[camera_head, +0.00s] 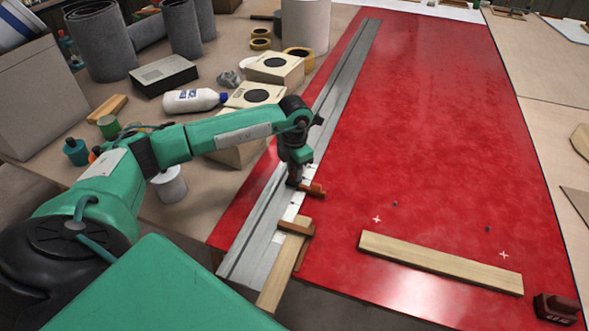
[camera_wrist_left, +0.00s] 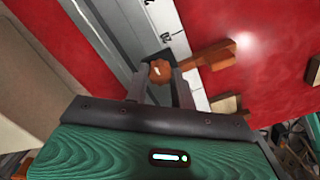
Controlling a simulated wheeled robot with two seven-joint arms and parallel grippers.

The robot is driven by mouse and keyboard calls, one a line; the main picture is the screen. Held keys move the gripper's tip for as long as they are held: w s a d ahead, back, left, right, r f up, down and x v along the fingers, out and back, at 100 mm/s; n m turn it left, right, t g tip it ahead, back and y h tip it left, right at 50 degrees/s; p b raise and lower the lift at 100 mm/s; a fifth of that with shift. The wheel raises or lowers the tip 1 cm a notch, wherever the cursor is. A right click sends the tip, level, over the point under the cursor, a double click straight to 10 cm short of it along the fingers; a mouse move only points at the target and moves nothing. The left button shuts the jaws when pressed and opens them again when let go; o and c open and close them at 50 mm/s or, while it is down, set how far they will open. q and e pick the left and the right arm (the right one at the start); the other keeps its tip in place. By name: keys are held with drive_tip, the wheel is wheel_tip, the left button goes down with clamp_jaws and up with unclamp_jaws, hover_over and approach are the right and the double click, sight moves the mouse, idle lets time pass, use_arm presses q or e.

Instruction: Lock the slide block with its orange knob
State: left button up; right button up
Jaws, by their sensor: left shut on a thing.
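My left gripper (camera_head: 293,183) is down at the grey metal rail (camera_head: 345,75) that lies along the left part of the red panel. In the left wrist view its two fingers are closed around the small orange-brown knob (camera_wrist_left: 159,70). The slide block (camera_wrist_left: 210,56) is orange-brown, with an arm reaching from the rail over the red surface; it also shows beside the gripper in the head view (camera_head: 314,190). The gripper hides the knob in the head view. I cannot tell how far the knob is turned. My right gripper is not in view.
A second brown stop piece (camera_head: 296,230) and a light wood strip (camera_head: 283,270) are at the rail's near end. A loose wood strip (camera_head: 440,262) and a dark red tool (camera_head: 556,308) lie on the panel (camera_head: 450,130).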

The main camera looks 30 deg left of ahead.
use_arm(q)
drive_tip(key=o, duration=1)
drive_tip(key=shift+r, duration=0.1)
drive_tip(key=shift+r, duration=0.25)
wheel_tip(320, 180, up, 13)
drive_tip(key=b, duration=0.1)
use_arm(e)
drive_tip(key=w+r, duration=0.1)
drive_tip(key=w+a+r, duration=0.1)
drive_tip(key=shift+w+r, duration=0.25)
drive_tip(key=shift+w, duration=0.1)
use_arm(q)
drive_tip(key=shift+r, duration=0.1)
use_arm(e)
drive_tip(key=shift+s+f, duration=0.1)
